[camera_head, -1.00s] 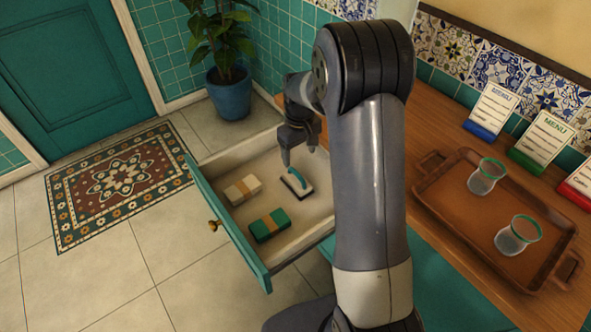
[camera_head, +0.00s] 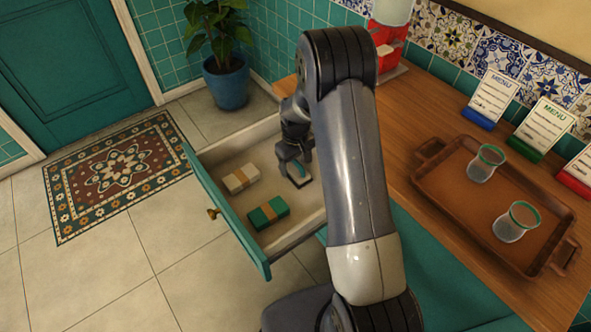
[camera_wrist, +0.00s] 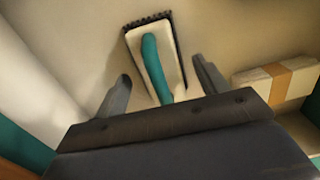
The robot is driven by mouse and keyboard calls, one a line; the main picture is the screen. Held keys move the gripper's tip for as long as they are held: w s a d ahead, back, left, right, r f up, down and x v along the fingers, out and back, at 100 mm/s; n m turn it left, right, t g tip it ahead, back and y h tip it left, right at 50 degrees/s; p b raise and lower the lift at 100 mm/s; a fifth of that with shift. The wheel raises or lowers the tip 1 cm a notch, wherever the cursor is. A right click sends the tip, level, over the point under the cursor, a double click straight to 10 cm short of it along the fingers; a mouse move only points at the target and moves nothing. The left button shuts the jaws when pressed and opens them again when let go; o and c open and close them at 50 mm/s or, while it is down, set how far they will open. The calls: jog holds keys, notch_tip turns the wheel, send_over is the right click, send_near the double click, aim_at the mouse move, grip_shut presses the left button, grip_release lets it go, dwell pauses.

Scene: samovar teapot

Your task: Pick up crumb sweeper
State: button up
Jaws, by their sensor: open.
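The crumb sweeper (camera_wrist: 168,67) lies on the drawer floor. It has a pale body, dark bristles along its edge and a teal curved handle. In the wrist view it is just beyond and between my open fingers; its near end is partly hidden by my gripper (camera_wrist: 160,90). In the head view the crumb sweeper (camera_head: 300,179) is partly covered by my gripper (camera_head: 291,165), which reaches down into the drawer over it. The fingers are apart with nothing held between them.
Drawer walls enclose the gripper. On the counter at right stand a brown tray (camera_head: 450,205) with two glasses and several menu cards.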

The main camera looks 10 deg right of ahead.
aim_at(296, 162)
jog(key=shift+c, duration=0.3)
jog(key=c, duration=1.1)
jog(key=shift+r, duration=0.15)
notch_tip(296, 162, up, 10)
jog(key=shift+f, duration=0.1)
jog(key=o, duration=0.5)
jog(key=shift+c, duration=1.5)
jog(key=shift+s, duration=0.15)
